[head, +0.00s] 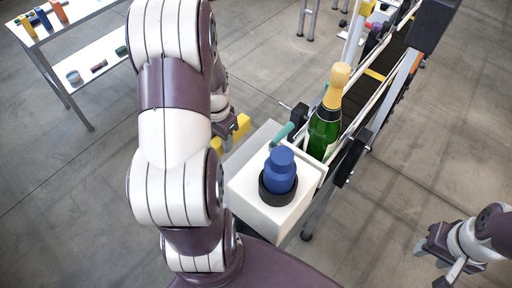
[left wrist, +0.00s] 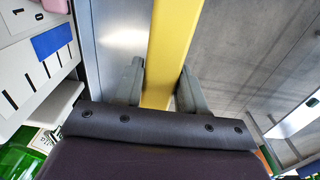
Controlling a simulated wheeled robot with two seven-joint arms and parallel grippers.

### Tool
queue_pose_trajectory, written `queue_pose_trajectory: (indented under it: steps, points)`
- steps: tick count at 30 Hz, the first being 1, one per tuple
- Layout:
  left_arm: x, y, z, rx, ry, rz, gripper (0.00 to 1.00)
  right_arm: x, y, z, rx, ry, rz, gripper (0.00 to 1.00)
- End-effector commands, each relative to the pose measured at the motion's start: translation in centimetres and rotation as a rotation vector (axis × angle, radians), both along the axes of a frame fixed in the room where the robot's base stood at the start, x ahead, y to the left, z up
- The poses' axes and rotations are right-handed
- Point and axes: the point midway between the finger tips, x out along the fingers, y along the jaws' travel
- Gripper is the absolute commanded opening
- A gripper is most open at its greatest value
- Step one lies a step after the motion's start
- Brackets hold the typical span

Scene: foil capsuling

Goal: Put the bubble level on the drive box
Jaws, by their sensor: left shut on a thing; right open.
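The yellow bubble level (head: 241,126) shows in the head view as two yellow parts beside my left arm, its middle hidden. In the left wrist view the level (left wrist: 172,45) is a long yellow bar between the fingers of my left gripper (left wrist: 160,80), which is shut on it. A pale box (head: 246,151), which seems to be the drive box, stands at the near end of the conveyor, just right of the level. I cannot tell whether they touch. My right gripper (head: 449,268) is open and empty at the lower right.
A white block (head: 268,213) in front carries a blue bottle-shaped piece (head: 281,166) in a black ring (head: 266,191). A green bottle with gold foil (head: 325,125) stands by the conveyor (head: 388,75). A white shelf table (head: 88,73) stands at the upper left.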

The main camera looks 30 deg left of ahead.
Motion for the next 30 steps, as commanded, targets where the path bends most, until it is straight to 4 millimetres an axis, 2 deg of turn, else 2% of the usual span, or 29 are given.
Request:
queue_pose_trajectory:
  steps: [1, 6, 10, 13, 19, 30]
  points:
    - [0.9, -1.1, -0.5, -0.003, 0.004, -0.009, 0.03, 0.0, 0.0, 0.6, 0.0, 0.0, 0.0, 0.43]
    - [4.0, -4.1, -3.1, -0.001, 0.002, -0.006, 0.03, 0.0, 0.0, 1.5, 0.0, 0.0, 0.0, 0.43]
    - [5.4, -5.3, -4.3, 0.0, 0.0, -0.002, 0.03, 0.0, 0.0, 1.7, 0.0, 0.0, 0.0, 0.43]
    - [5.6, -5.7, -5.2, -0.001, 0.003, 0.0, 0.03, 0.0, 0.0, 2.0, 0.0, 0.0, 0.0, 0.43]
    - [5.7, -5.7, -8.4, -0.001, 0.001, 0.001, 0.03, 0.0, 0.0, 2.7, 0.0, 0.0, 0.0, 0.43]
    - [5.7, -5.6, -9.2, 0.001, -0.001, 0.0, 0.03, 0.0, 0.0, 2.3, 0.0, 0.0, 0.0, 0.43]
